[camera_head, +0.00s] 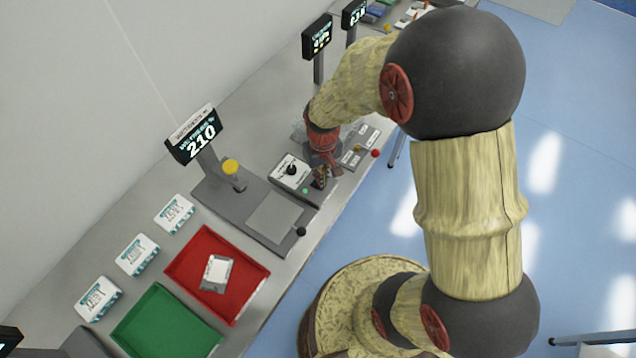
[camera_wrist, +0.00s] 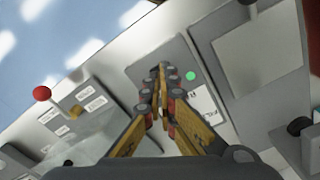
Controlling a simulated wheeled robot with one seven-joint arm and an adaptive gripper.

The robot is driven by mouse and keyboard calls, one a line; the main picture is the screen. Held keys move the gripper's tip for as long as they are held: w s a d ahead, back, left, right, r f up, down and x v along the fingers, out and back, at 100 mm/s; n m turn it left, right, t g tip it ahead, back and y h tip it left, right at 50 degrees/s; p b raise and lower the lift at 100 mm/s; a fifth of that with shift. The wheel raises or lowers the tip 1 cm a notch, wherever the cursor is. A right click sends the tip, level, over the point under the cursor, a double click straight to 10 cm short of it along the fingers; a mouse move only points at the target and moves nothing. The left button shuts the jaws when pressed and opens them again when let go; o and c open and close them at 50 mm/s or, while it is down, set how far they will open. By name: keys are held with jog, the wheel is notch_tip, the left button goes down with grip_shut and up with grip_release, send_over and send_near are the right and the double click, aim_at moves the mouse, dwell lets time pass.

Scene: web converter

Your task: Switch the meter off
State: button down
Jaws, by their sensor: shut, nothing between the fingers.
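The meter's black display (camera_head: 195,135) stands on a post over a grey base (camera_head: 217,192) and is lit, reading 210. Its top label is too small to read surely. Right of the base is a white panel with a black knob (camera_head: 291,170). Beside it is a grey switch box (camera_wrist: 158,72) with a lit green lamp (camera_wrist: 190,76); the lamp also shows in the head view (camera_head: 306,191). My gripper (camera_head: 320,180) is shut and empty, with its fingertips (camera_wrist: 155,72) over this box beside the lamp. The fingers hide part of the box, and any switch there is not visible.
A red-knobbed lever (camera_wrist: 42,94) stands at another station beside the gripper. A red tray (camera_head: 185,263) holding a white pack and a green tray (camera_head: 165,325) lie nearer on the counter.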

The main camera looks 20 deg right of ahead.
jog(key=shift+f+b, duration=0.75)
jog(key=shift+f, duration=0.4)
dwell(0.5)
jog(key=shift+r, duration=0.15)
jog(key=shift+r+p, duration=2.7)
jog(key=shift+r, duration=0.75)
jog(key=shift+s, duration=0.1)
jog(key=s+r+m+t+b, duration=0.1)
jog(key=s+r+t+b, duration=0.4)
jog(key=s+r+b, duration=0.6)
notch_tip(320, 180, up, 6)
jog(key=s, duration=0.2)
jog(key=shift+s+f+t+b, duration=0.15)
jog(key=shift+s+t+b, duration=0.15)
jog(key=shift+s, duration=0.05)
